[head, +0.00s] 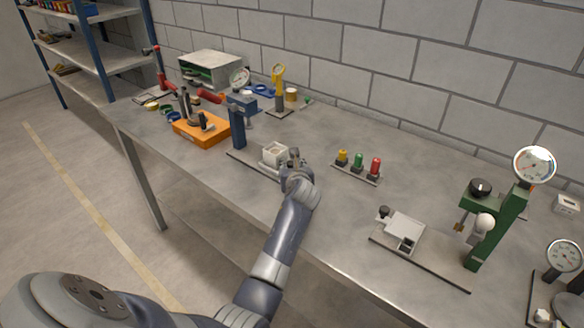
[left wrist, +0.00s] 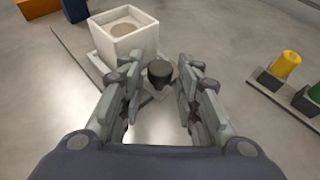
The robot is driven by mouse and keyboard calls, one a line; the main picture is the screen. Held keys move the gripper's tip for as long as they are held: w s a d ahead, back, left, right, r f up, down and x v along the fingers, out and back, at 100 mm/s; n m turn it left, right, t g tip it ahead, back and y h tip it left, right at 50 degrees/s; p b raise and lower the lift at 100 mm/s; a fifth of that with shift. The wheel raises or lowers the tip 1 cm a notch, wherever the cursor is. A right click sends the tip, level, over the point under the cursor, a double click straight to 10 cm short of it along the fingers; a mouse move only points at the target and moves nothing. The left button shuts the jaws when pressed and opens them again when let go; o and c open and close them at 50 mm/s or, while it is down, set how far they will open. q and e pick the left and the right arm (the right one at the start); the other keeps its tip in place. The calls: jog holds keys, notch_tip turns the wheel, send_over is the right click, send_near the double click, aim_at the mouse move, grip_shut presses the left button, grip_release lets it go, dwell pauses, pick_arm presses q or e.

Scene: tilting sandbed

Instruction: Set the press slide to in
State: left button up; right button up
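A blue press (head: 238,122) stands on the bench with a dark rail (head: 250,162) at its foot. On the rail sits a white block (head: 274,154) with a round recess in its top; it also shows in the left wrist view (left wrist: 124,40). The block is in front of the blue column, to its right. A black knob (left wrist: 161,73) is beside the block in the left wrist view. My left gripper (head: 294,160) is open, its fingers on either side of the knob, with gaps visible. In the head view it hides the knob. My right gripper is not in view.
An orange box (head: 201,131) with tools is left of the blue press. A strip with yellow, green and red buttons (head: 358,168) lies to the right. Farther right, a green press (head: 490,228) has a white slide plate (head: 405,228). Bare bench lies between.

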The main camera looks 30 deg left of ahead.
aim_at(280, 158)
pick_arm(q)
jog(key=shift+r, duration=0.1)
jog(key=c, duration=0.4)
grip_shut()
jog(key=a+r+p, duration=0.1)
jog(key=p, duration=0.2)
jog(key=shift+a+r, duration=0.1)
jog(key=shift+a, duration=0.25)
jog(key=a+p, duration=0.3)
jog(key=shift+w, duration=0.1)
jog(key=a, duration=0.4)
jog(key=a+f+p, duration=0.1)
jog(key=a, duration=0.1)
jog(key=shift+w, duration=0.3)
jog(key=shift+a, duration=0.35)
jog(key=shift+d, duration=0.1)
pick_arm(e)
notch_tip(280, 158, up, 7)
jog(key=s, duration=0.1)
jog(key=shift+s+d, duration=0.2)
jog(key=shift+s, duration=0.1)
pick_arm(q)
jog(key=shift+r, duration=0.1)
